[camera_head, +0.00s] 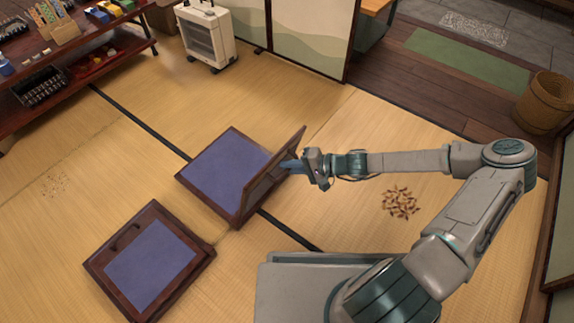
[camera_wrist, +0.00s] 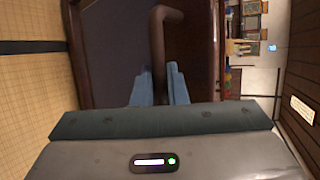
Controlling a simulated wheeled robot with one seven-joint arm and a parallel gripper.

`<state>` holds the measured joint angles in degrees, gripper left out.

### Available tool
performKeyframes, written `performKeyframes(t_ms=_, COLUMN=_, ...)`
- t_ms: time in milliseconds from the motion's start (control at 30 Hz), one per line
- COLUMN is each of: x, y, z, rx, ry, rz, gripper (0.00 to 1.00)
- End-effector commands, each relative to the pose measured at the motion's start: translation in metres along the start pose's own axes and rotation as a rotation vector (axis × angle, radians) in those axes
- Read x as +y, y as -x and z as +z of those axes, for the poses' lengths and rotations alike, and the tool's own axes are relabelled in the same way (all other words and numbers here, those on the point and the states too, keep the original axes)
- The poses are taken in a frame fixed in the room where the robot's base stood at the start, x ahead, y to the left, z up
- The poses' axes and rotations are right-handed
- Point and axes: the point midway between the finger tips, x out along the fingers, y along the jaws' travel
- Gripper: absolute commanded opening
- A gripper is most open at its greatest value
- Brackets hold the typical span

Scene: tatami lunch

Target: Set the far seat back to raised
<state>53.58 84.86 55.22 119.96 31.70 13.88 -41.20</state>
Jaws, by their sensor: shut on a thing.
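The far seat (camera_head: 222,166) is a dark wooden frame with a blue-purple cushion on the tatami. Its back (camera_head: 262,192) stands up from the seat's right edge, tilted; its exact angle is hard to tell. My gripper (camera_head: 291,166) reaches it from the right. In the wrist view, my gripper's blue fingers (camera_wrist: 159,88) are shut on the brown curved handle (camera_wrist: 158,45) of the back. The back's dark panel (camera_wrist: 112,50) fills much of the wrist view behind the handle. The head view hides most of the handle.
A second seat (camera_head: 150,265) lies folded flat at the near left, its handle on top. Shelves (camera_head: 75,65) stand at the upper left and a white heater (camera_head: 207,38) at the back. Brown scraps (camera_head: 401,202) lie below my arm. A basket (camera_head: 544,102) stands right.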

Motion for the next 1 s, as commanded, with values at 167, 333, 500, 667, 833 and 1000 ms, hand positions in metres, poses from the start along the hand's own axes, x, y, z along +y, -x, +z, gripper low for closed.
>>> performKeyframes(t_ms=167, x=0.0097, y=-0.0031, z=0.0035, rx=-0.005, ry=-0.005, rz=0.014, gripper=0.00)
performKeyframes(t_ms=333, x=0.0096, y=-0.0028, z=0.0031, rx=-0.005, ry=-0.006, rz=0.014, gripper=0.34)
performKeyframes(t_ms=500, x=0.0089, y=0.0004, z=0.0008, rx=0.002, ry=-0.008, rz=0.012, gripper=0.34)
performKeyframes(t_ms=667, x=0.0086, y=0.0026, z=-0.0012, rx=0.008, ry=-0.009, rz=0.011, gripper=0.34)
performKeyframes(t_ms=833, x=0.0082, y=0.0029, z=-0.0020, rx=0.009, ry=-0.009, rz=0.011, gripper=0.34)
performKeyframes(t_ms=1000, x=0.0078, y=0.0025, z=-0.0020, rx=0.008, ry=-0.008, rz=0.012, gripper=0.34)
